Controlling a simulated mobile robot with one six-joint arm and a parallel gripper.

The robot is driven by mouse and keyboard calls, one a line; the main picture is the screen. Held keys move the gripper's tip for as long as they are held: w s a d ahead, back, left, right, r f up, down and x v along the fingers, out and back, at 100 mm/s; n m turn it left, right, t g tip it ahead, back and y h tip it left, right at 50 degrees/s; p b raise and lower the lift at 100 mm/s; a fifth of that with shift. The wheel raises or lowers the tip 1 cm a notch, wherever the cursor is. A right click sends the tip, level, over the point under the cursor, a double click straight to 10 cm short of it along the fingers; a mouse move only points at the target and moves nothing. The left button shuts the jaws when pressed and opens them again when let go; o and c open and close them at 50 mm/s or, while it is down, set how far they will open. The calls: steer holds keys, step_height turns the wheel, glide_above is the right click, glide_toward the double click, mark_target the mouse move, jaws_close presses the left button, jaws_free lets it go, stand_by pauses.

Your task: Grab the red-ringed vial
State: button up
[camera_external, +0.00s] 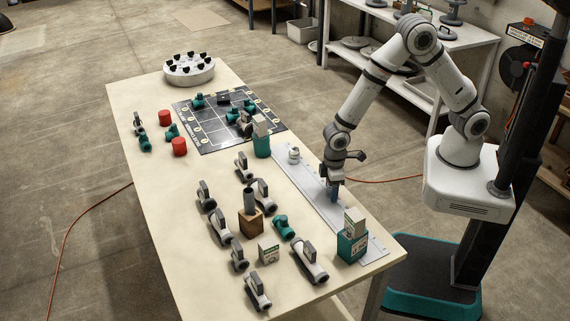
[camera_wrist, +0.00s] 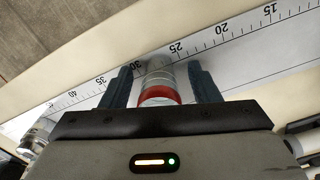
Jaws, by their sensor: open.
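The red-ringed vial (camera_wrist: 158,82) stands between the two fingers of my gripper (camera_wrist: 160,88) in the wrist view. It looks like a clear or silvery cylinder with a red ring, beside the ruler strip's scale. The fingers are open, one on each side of it, with a small gap visible on the right. In the external view my gripper (camera_external: 333,190) points down low over the grey ruler strip (camera_external: 300,180), and the vial is hidden there by the fingers.
A small white-capped vial (camera_external: 294,155) stands farther up the strip. Teal boxes with cards stand at both ends, the near one (camera_external: 351,245) close to my gripper. Several pipe fittings and a wooden block (camera_external: 250,222) lie left. A black grid mat (camera_external: 215,130) lies beyond.

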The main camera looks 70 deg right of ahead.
steer(key=c, duration=1.1)
steer(key=shift+o, duration=0.2)
steer(key=shift+r, duration=0.1)
